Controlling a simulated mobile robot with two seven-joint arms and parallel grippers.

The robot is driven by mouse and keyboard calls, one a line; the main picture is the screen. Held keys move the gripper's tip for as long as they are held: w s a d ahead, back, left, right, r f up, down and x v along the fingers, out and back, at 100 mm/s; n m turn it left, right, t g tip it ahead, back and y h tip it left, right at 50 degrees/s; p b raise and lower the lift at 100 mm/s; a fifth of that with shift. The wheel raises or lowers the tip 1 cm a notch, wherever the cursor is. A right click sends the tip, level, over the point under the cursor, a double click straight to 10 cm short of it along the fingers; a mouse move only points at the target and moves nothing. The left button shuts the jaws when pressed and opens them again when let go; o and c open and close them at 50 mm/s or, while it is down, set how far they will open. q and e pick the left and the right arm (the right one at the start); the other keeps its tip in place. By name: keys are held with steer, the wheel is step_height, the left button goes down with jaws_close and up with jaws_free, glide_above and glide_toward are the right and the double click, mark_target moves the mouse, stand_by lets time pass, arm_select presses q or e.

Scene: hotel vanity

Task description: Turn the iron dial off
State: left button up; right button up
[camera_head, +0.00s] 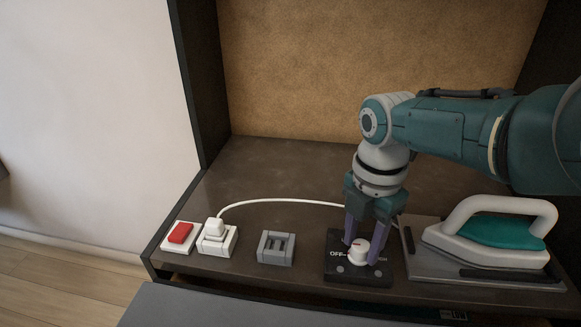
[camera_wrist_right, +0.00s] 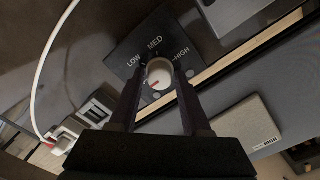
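The iron dial is a round white knob (camera_head: 358,249) with a red mark, on a black control plate (camera_head: 343,272). The word OFF shows left of the knob in the head view. LOW, MED and HIGH show on the plate in the right wrist view, where the knob (camera_wrist_right: 159,72) has its red mark toward its lower edge. My right gripper (camera_head: 362,250) points down with its two fingers on either side of the knob. The fingers look slightly apart from it; contact is hard to make out. My left gripper is not in view.
An iron (camera_head: 500,232) with a teal body rests on a grey stand (camera_head: 428,262) right of the plate. Left are a grey two-slot block (camera_head: 276,248), a white plug in a socket (camera_head: 214,238) with a white cord, and a red switch (camera_head: 180,233). A dark panel bounds the left.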

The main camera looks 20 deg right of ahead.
mark_target(362, 245)
steer(key=shift+o, duration=1.4)
step_height(362, 245, up, 10)
steer(key=p, duration=0.6)
steer(key=shift+s, duration=0.15)
